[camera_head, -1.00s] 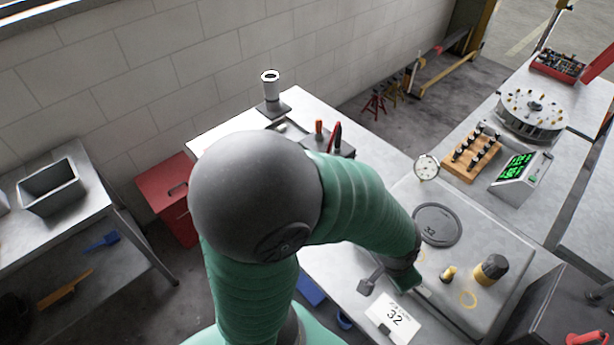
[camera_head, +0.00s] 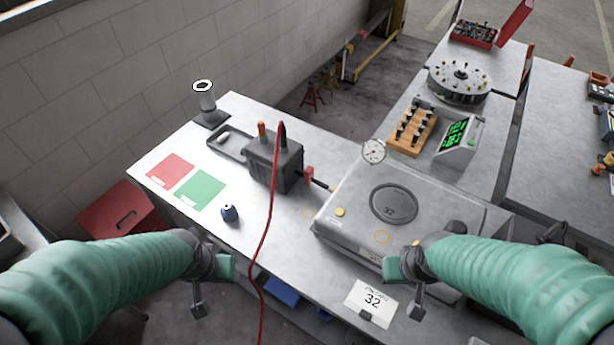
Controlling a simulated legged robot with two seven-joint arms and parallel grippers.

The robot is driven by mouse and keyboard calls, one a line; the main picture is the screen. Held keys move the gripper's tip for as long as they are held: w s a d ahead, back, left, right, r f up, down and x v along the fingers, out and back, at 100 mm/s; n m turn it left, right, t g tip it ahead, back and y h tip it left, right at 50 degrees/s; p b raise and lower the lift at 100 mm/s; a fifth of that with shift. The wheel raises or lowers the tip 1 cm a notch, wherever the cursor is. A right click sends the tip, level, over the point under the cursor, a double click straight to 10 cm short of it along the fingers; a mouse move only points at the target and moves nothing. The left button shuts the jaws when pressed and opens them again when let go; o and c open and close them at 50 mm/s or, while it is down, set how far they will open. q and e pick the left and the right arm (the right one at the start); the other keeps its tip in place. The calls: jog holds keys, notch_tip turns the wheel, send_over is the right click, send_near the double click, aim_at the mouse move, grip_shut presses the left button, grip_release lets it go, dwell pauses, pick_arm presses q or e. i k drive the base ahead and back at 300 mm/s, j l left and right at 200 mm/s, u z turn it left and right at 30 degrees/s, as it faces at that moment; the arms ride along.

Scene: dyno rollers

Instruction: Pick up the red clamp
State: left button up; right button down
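A dark grey box (camera_head: 262,165) stands on the bench, left of centre. A dark, narrow clamp-like piece (camera_head: 282,131) stands upright on its top, and a red cable (camera_head: 268,235) runs down from there past the bench's front edge. A small red part (camera_head: 309,174) sits at the box's right side by a black rod; I cannot tell which of these is the red clamp. My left gripper (camera_head: 213,284) is in front of the bench, well short of the box. My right gripper (camera_head: 402,285) is over the bench's front, right of the card. Neither visibly holds anything; their finger gaps are unclear.
A grey plate (camera_head: 350,205) with a round disc (camera_head: 395,204) fills the right of the bench. A card marked 32 (camera_head: 369,298) is in front. Red (camera_head: 170,169) and green (camera_head: 201,188) mats and a small blue object (camera_head: 230,213) lie left of the box.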

aim_at(309, 171)
jog(key=i+j, duration=0.45)
jog(key=j, duration=0.3)
jog(key=i+j, duration=0.25)
jog(key=i+j+z, duration=0.1)
jog(key=j, duration=0.4)
jog(key=i+j, duration=0.3)
